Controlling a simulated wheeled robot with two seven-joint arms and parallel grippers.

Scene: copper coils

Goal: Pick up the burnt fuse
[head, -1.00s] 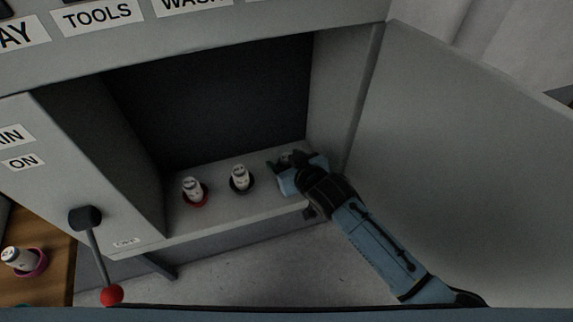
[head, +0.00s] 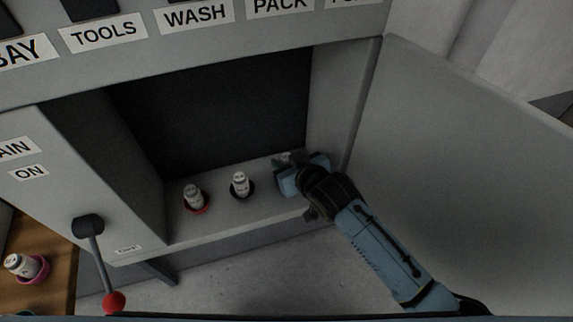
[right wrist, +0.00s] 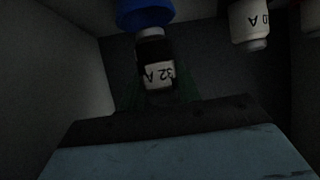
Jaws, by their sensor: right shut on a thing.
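My right gripper (head: 286,160) reaches into the open cabinet at the right end of its shelf. In the right wrist view it is shut on a fuse (right wrist: 158,76) with a blackened body and a label reading "32 A". A blue ring or socket (right wrist: 146,12) is at the fuse's far end; I cannot tell if they still touch. In the head view the gripper hides this fuse. Two white fuses stand on the shelf to the left, one in a red holder (head: 196,207) and one in a black holder (head: 241,190). My left gripper is not in view.
The cabinet door (head: 460,150) stands open at the right, close to my right arm. A lever with a red knob (head: 114,301) is at the front left. Another white fuse (head: 20,264) sits in a pink holder on a wooden surface at the far left.

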